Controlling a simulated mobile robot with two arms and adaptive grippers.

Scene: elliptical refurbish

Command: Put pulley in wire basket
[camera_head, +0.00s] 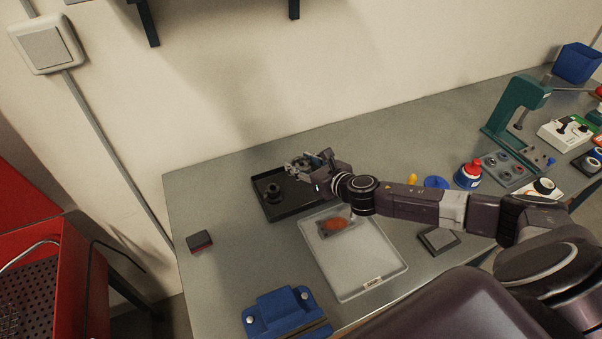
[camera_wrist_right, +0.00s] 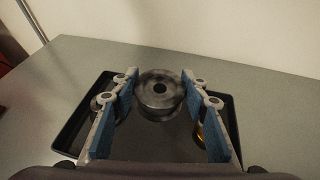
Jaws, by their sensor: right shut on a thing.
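My right gripper (camera_head: 305,163) is at the far part of the bench, over the back of a black tray (camera_head: 286,210). In the right wrist view its two blue-padded fingers (camera_wrist_right: 160,82) are shut on a dark grey, round pulley (camera_wrist_right: 160,92) with a centre hole. The pulley is at the fingertips and mostly visible there; in the head view it is small and partly covered by the fingers. Another dark round part (camera_head: 272,190) sits in the tray, left of the gripper. I cannot make out a wire basket for certain. My left gripper is not in view.
A pale tray (camera_head: 377,268) with an orange item in a bag lies in front. A blue fixture (camera_head: 284,312) and a small red-black block (camera_head: 200,240) are near the bench's left side. A red cart with a perforated panel (camera_head: 28,300) stands left. A green press (camera_head: 515,105) stands right.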

